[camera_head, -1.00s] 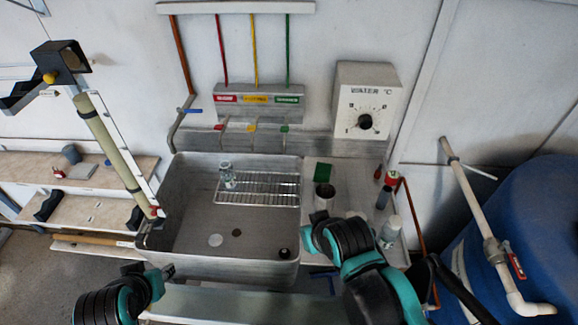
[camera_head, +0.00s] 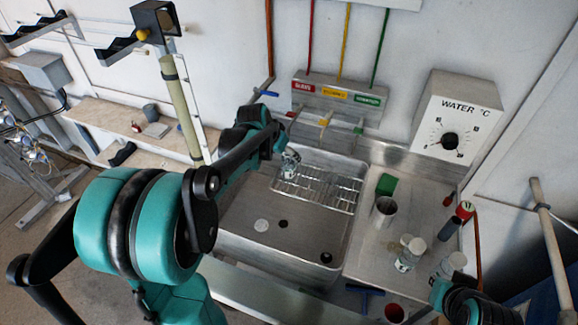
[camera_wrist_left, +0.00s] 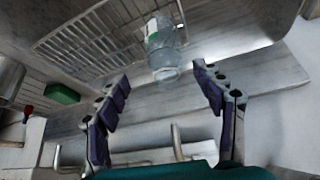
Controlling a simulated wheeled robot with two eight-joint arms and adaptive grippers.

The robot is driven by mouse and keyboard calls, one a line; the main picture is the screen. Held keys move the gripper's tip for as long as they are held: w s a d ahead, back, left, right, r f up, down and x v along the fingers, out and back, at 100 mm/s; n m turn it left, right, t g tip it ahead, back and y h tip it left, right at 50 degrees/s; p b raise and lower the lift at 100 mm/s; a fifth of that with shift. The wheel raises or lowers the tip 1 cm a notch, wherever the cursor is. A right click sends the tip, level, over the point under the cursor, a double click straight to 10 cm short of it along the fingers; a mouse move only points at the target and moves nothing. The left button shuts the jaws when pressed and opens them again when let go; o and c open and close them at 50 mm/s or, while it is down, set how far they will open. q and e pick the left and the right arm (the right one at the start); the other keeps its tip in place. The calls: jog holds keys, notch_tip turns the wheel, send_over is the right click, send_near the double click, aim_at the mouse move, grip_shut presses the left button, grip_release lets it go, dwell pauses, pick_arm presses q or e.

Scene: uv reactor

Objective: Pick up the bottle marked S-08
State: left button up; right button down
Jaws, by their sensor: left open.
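A small clear bottle (camera_head: 290,160) stands on the wire rack at the sink's back left. In the left wrist view the clear bottle (camera_wrist_left: 160,45) has a pale label with green on it, too small to read, so I cannot tell whether it says S-08. My left gripper (camera_head: 282,143) reaches over the sink, close by this bottle. The left wrist view shows my left gripper (camera_wrist_left: 160,84) open and empty, its fingers spread either side of the bottle's near end, not touching it. Another clear bottle (camera_head: 409,256) stands on the right counter, its marking unreadable.
The wire rack (camera_head: 330,190) spans the sink's back. Taps (camera_head: 325,121) project above the sink's back edge. The sink's front floor is mostly clear.

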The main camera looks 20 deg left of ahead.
aim_at(289, 160)
pick_arm(q)
jog(key=b+x, duration=0.1)
jog(key=x, duration=0.1)
jog(key=b+x, duration=0.1)
jog(key=x, duration=0.2)
jog(key=b+x, duration=0.1)
jog(key=x, duration=0.2)
jog(key=shift+s+a+b, duration=0.15)
jog(key=shift+a+b, duration=0.15)
jog(key=shift+a, duration=0.1)
jog(key=shift+s+r, duration=0.1)
jog(key=c, duration=1.5)
jog(key=shift+r, duration=0.1)
jog(key=shift+c, duration=0.2)
